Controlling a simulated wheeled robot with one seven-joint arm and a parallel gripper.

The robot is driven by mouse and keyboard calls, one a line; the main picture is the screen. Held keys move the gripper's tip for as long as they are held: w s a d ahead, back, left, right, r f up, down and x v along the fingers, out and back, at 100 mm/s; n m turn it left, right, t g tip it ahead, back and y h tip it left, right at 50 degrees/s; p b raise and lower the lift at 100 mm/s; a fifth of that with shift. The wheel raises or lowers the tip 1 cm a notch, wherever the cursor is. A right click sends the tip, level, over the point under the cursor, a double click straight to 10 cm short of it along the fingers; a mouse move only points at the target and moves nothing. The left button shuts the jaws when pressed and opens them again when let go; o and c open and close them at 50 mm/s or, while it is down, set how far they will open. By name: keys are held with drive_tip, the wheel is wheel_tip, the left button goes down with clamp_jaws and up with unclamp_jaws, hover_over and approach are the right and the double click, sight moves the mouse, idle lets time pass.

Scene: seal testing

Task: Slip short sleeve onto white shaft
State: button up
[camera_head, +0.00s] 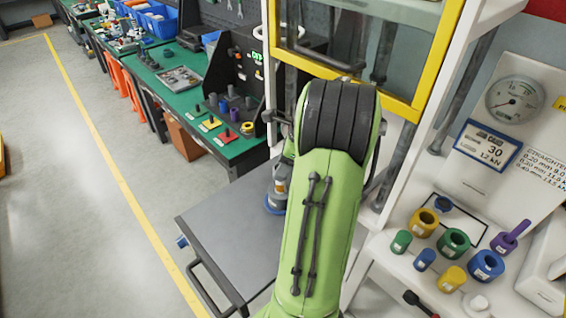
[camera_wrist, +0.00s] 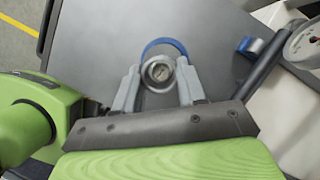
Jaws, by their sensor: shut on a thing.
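My gripper (camera_wrist: 158,84) is shut on a small grey round piece (camera_wrist: 158,68) with a bright rim and a dark centre. A blue curved band (camera_wrist: 165,42) shows just behind it; I cannot tell whether the two are joined. In the head view my gripper (camera_head: 277,190) is over the grey cart top, partly hidden by my green arm, with the blue band (camera_head: 274,206) below it. I cannot make out for certain a white shaft or which sleeve is the short one. A small white round piece (camera_head: 478,302) stands on the white bench at right.
The white bench holds yellow (camera_head: 451,279), green (camera_head: 453,243) and blue (camera_head: 487,266) hollow sleeves, plus a purple piece (camera_head: 509,238). A gauge (camera_head: 513,100) stands behind. A yellow-framed cabinet (camera_head: 415,108) is close to my arm. The grey cart top (camera_head: 222,232) is mostly clear.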

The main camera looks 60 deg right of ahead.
drive_tip(key=shift+f, duration=0.75)
drive_tip(key=shift+p, duration=0.4)
drive_tip(key=shift+f, duration=0.25)
drive_tip(key=o, duration=0.8)
drive_tip(key=o, duration=0.5)
drive_tip(key=shift+o, duration=0.2)
